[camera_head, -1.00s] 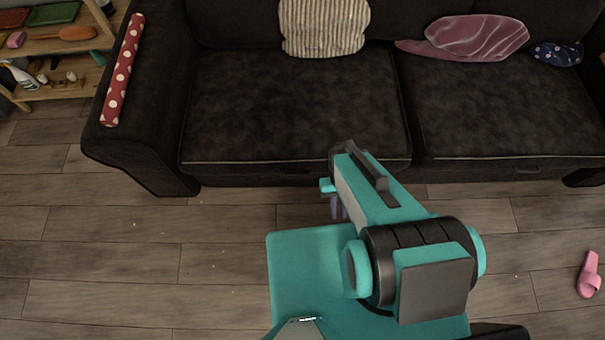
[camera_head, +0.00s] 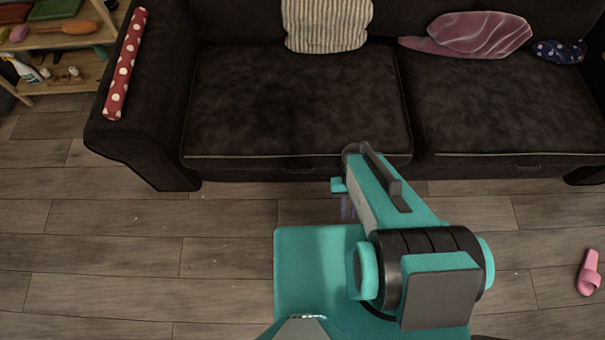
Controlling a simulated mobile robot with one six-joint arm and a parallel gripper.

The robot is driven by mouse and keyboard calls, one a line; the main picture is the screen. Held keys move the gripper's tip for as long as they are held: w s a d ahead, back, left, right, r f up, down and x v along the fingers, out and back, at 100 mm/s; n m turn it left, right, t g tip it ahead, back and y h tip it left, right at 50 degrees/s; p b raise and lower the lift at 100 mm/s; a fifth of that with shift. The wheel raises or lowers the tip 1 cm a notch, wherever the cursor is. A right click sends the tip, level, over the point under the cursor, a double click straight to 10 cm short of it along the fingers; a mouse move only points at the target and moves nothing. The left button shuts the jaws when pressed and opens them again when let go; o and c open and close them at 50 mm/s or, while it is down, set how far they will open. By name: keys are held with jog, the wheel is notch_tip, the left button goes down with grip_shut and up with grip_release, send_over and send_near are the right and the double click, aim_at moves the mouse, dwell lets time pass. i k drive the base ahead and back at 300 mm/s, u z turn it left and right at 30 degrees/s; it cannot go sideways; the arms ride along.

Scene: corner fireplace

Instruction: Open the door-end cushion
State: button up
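A dark sofa has two closed seat cushions: a left one (camera_head: 295,100) and a right one (camera_head: 505,105). Both lie flat with pale piping along the front edge. I cannot tell from this view which is the door end. A small dark pull shows below the front edge of the right cushion (camera_head: 528,167), and a fainter one shows under the left cushion (camera_head: 298,170).
A striped pillow (camera_head: 327,22) rests at the back of the left cushion. A pink pillow (camera_head: 470,35) and a blue dotted one (camera_head: 558,52) lie at the right. A red dotted roll (camera_head: 125,65) lies on the left armrest. A pink slipper (camera_head: 588,272) is on the floor.

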aim_at(251, 106)
jog(key=k, duration=1.6)
jog(key=u, duration=1.4)
jog(key=i, duration=1)
jog(key=z, duration=0.1)
